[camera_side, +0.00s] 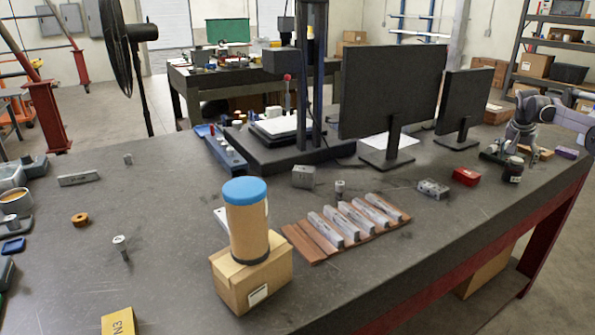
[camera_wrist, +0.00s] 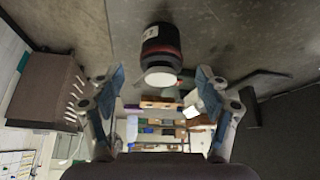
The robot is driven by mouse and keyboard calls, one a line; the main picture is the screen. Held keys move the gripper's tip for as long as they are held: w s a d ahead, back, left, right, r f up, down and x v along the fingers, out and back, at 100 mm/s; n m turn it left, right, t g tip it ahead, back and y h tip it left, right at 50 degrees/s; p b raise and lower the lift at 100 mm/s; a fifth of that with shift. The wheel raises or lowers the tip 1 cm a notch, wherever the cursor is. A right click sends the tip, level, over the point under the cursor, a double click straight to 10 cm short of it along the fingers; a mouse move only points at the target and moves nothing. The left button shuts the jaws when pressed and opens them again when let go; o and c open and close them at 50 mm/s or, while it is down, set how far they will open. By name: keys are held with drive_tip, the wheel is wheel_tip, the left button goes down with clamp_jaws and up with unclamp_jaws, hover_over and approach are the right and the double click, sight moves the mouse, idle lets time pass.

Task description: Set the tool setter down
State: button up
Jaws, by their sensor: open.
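A short dark cylinder with a red band, a small white label and a pale round end, which looks like the tool setter, shows in the wrist view (camera_wrist: 160,52). In the side view it stands upright on the bench at the right (camera_side: 512,171), below and in front of my arm. My gripper (camera_wrist: 157,84) has its two blue-padded fingers spread wide. The cylinder appears centred between the finger directions but apart from both fingers. Nothing is held. The exact gap between fingertips and cylinder cannot be told.
A red block (camera_side: 466,176) and a grey block with holes (camera_side: 433,189) lie left of the cylinder. A purple block (camera_side: 567,152) lies to its right. Two monitors (camera_side: 392,92) stand behind. A wooden rack with grey bars (camera_side: 300,243) and a cardboard box (camera_side: 232,288) stand further left.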

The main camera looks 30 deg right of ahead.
drive_tip(key=w+a+r+n+t, duration=0.15)
drive_tip(key=a+r, duration=0.25)
drive_tip(key=a, duration=0.5)
drive_tip(key=w+a+r+n+t, duration=0.1)
drive_tip(key=w+a+r+n, duration=0.15)
drive_tip(key=a, duration=0.65)
drive_tip(key=s+a+f+n+t+y, duration=0.1)
drive_tip(key=s+a+n, duration=0.1)
drive_tip(key=a, duration=0.7)
drive_tip(key=s+a+f+n+y, duration=0.1)
drive_tip(key=s+a+n, duration=0.2)
drive_tip(key=a, duration=0.6)
drive_tip(key=s+a+f+n+t+y, duration=0.1)
drive_tip(key=s+a+n, duration=0.2)
drive_tip(key=a, duration=0.7)
drive_tip(key=shift+s+f+t+y, duration=0.3)
drive_tip(key=shift+s+t+y, duration=0.05)
drive_tip(key=shift+s+y, duration=0.1)
drive_tip(key=shift+o, duration=0.4)
drive_tip(key=s+a+f+n+y, duration=0.2)
drive_tip(key=s+a+f+n, duration=0.1)
drive_tip(key=s+a+f, duration=0.3)
drive_tip(key=s+a, duration=0.1)
drive_tip(key=a, duration=0.1)
drive_tip(key=shift+a+f+n+t, duration=0.2)
drive_tip(key=shift+a+n+t, duration=0.15)
drive_tip(key=shift+n+t, duration=0.05)
drive_tip(key=shift+d, duration=0.1)
